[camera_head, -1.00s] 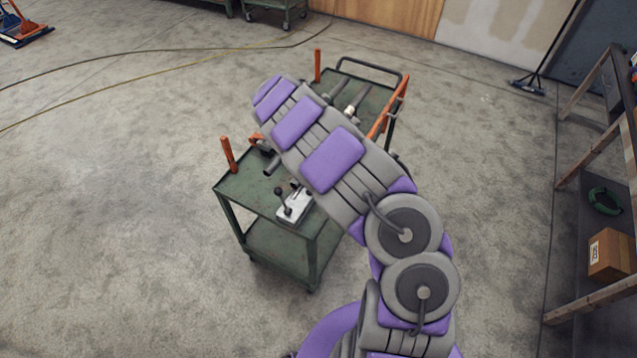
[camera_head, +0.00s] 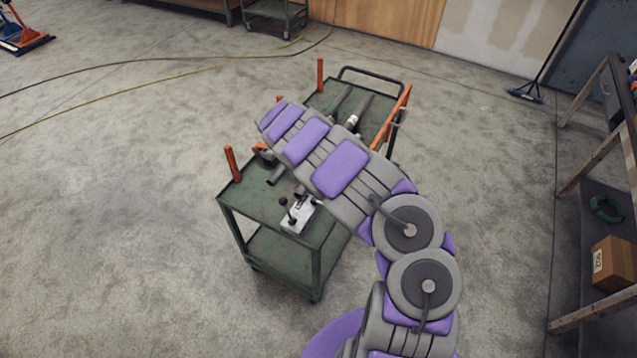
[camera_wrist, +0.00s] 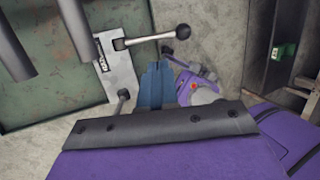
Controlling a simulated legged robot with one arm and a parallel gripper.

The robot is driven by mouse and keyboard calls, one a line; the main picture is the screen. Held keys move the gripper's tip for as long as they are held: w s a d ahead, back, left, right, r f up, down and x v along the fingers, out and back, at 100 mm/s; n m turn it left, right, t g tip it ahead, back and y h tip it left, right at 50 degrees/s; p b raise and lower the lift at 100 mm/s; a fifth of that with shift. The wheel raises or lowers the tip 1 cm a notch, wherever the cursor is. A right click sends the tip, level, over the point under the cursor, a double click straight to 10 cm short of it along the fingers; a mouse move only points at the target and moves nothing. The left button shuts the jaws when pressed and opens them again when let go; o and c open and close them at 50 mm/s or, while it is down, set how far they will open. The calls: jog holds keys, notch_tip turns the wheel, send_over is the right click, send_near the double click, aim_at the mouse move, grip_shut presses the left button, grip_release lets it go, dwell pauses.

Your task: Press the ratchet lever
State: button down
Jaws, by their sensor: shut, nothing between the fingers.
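The ratchet lever (camera_wrist: 150,39) is a metal rod with a black ball knob, on a pale mounting plate (camera_wrist: 119,68) in the wrist view. A second short lever (camera_wrist: 122,100) stands near the plate's lower end. In the head view the plate (camera_head: 298,217) sits on the cart's near end, with dark knobs showing. My gripper (camera_wrist: 157,68) shows as blue fingers, shut and empty. In the wrist view its tips lie just below the rod and right of the plate; I cannot tell whether they touch. My arm hides the gripper in the head view.
The green cart (camera_head: 240,200) has orange posts (camera_head: 232,163) at its edges. Dark pipes (camera_wrist: 75,28) lie on it, left of the plate in the wrist view. A shelf with a cardboard box (camera_head: 613,262) stands at right. The floor at left is mostly clear.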

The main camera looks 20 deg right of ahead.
jog(key=b+x, duration=0.3)
jog(key=x, duration=0.8)
